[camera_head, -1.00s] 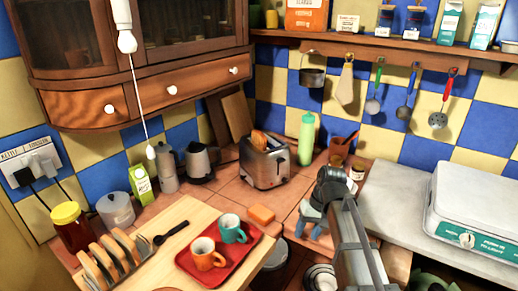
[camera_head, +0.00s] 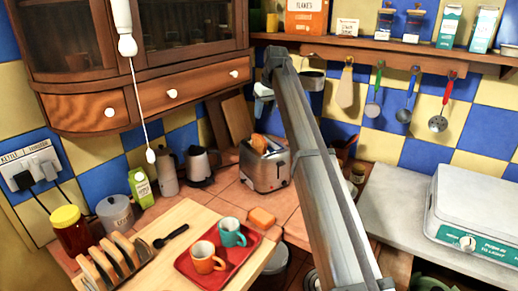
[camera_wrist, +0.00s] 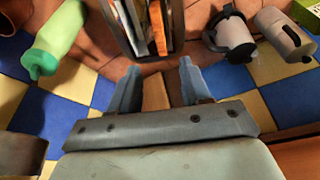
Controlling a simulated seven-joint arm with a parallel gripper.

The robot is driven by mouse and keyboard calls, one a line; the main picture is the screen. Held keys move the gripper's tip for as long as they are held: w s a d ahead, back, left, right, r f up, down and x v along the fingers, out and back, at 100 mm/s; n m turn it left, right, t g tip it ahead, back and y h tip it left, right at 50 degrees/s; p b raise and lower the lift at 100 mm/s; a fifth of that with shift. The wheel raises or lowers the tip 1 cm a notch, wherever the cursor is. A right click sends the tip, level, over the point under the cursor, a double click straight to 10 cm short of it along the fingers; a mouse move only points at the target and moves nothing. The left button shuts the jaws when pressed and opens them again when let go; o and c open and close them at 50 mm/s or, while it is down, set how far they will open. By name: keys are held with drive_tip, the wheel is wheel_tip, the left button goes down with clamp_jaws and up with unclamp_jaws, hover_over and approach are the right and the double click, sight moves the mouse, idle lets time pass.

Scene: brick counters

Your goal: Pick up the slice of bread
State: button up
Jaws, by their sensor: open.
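A browned slice of bread (camera_head: 259,143) stands in the slot of the silver toaster (camera_head: 268,170) on the tiled counter. In the wrist view the bread (camera_wrist: 158,28) shows as an orange-brown strip inside the toaster (camera_wrist: 178,22) at the top edge.
A green bottle (camera_wrist: 58,35) and a kettle (camera_wrist: 230,35) stand on either side of the toaster. A toast rack (camera_head: 112,262) with several slices and a red tray (camera_head: 238,257) with two mugs sit at the front left. An orange sponge (camera_head: 262,218) lies before the toaster.

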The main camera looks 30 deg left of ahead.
sight(259, 136)
drive_tip(key=x, duration=1.3)
drive_tip(key=shift+a, duration=0.15)
clamp_jaws()
